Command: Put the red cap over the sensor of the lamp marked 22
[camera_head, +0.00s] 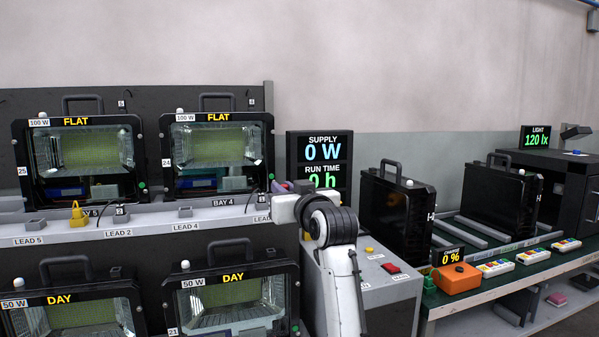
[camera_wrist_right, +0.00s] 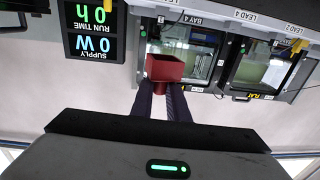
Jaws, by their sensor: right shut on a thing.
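The red cap (camera_wrist_right: 166,68) shows in the right wrist view, held between the dark fingers of my right gripper (camera_wrist_right: 165,92). In the head view this gripper (camera_head: 299,187) is at the right end of the upper shelf, in front of the supply display; the cap is not clear there. Lamps marked 25 (camera_head: 83,160), 24 (camera_head: 216,152) and 21 (camera_head: 230,303) are readable. The lower-left lamp (camera_head: 75,313) shows no readable number, and I cannot read 22 anywhere. Each lamp has a white dome sensor on top, such as the lower-left one's (camera_head: 15,284). My left gripper is out of view.
The supply display (camera_head: 319,160) stands behind my right arm. A grey box with a red switch (camera_head: 385,275) is beside the arm. Two black lamps (camera_head: 398,210) (camera_head: 497,203) stand on the green bench with an orange box (camera_head: 456,278). A yellow plug (camera_head: 78,214) sits on the upper shelf.

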